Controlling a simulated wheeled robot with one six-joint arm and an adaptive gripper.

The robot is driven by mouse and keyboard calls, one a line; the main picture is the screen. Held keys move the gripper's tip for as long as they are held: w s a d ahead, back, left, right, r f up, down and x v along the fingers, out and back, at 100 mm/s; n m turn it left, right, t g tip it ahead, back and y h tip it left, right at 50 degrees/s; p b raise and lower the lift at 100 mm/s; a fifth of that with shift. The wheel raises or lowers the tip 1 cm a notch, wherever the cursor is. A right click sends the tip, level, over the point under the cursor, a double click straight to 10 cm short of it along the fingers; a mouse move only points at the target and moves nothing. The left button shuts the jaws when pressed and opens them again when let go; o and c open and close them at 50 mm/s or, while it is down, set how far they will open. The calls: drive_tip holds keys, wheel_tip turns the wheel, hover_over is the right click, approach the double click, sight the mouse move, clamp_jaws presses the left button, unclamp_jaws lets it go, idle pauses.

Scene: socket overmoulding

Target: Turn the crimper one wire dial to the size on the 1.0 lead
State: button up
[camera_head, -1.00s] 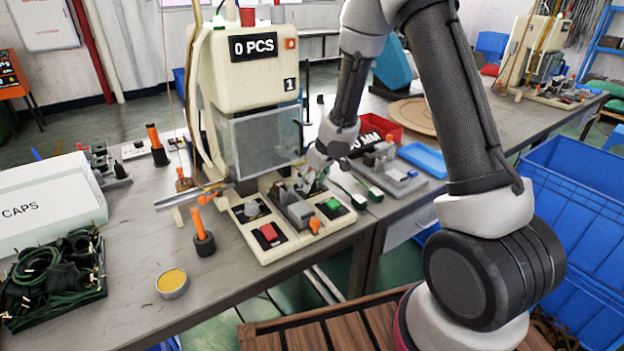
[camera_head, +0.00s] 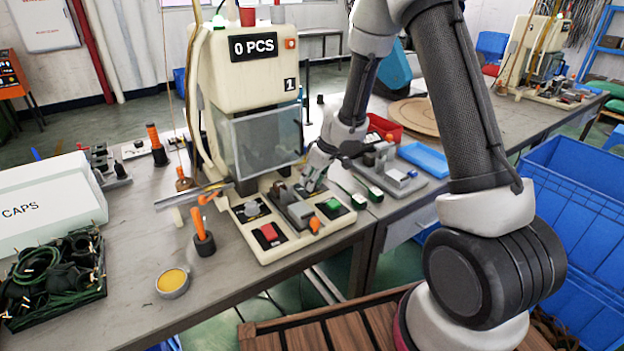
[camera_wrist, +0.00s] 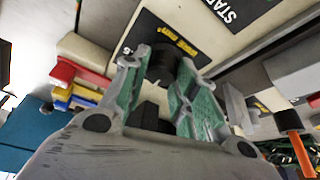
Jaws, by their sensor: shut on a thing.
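Crimper one (camera_head: 250,80) is the cream machine marked "1", with "0 PCS" on its display. My gripper (camera_head: 312,184) is low at the right rear of its base (camera_head: 285,248). In the wrist view, my gripper (camera_wrist: 172,88) has its green-padded fingers on either side of a dark round dial (camera_wrist: 163,62), shut on it. The dial stands on a black plate with yellow lettering (camera_wrist: 178,38), too blurred to read. In the head view my gripper hides this dial. I cannot tell which size the dial points to, and no 1.0 marking on a lead is legible.
The base also carries a red button (camera_head: 269,232), a green button (camera_head: 333,204) and a grey knob (camera_head: 251,207). An orange-handled tool (camera_head: 203,235) and a yellow tin (camera_head: 173,281) stand to the left. A grey fixture (camera_head: 398,175) is close on the right.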

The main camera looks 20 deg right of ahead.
drive_tip(key=n+g+y, duration=0.1)
drive_tip(key=n, duration=0.4)
drive_tip(key=shift+w+d, duration=0.1)
drive_tip(key=n+g, duration=0.1)
drive_tip(key=n, duration=0.1)
drive_tip(key=n+g, duration=0.1)
drive_tip(key=n, duration=0.2)
drive_tip(key=shift+y, duration=0.4)
drive_tip(key=shift+n, duration=0.3)
drive_tip(key=o, duration=1)
drive_tip(key=shift+r, duration=0.1)
drive_tip(key=v, duration=1.1)
drive_tip(key=shift+w+r, duration=0.2)
drive_tip(key=shift+r, duration=0.2)
